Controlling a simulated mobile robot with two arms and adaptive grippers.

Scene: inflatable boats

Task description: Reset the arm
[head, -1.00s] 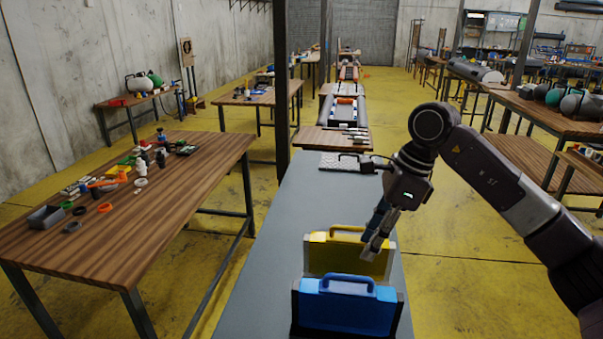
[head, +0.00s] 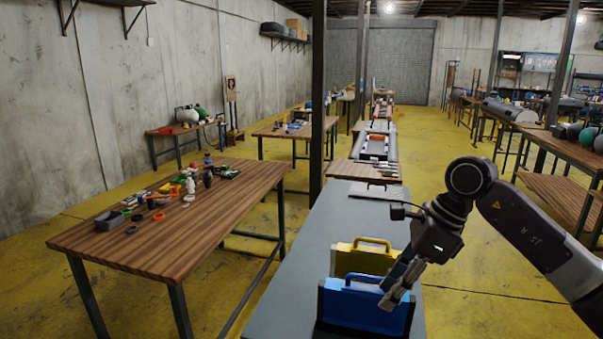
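My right gripper (head: 397,292) hangs from my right arm, which comes in from the right. Its fingers point down over the near grey table (head: 290,269). They overlap the blue case (head: 355,306) and the right side of the yellow case (head: 364,258) in the picture. Whether the fingers are open or shut, or touch a case, I cannot tell. Both cases stand upright with handles on top, the blue one in front of the yellow one. My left gripper is not in view.
A wooden table (head: 180,237) with several small parts stands at the left. A silvery flat case (head: 375,190) lies at the far end of the grey table. A dark post (head: 317,110) rises beside it. Yellow floor (head: 480,290) is free at the right.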

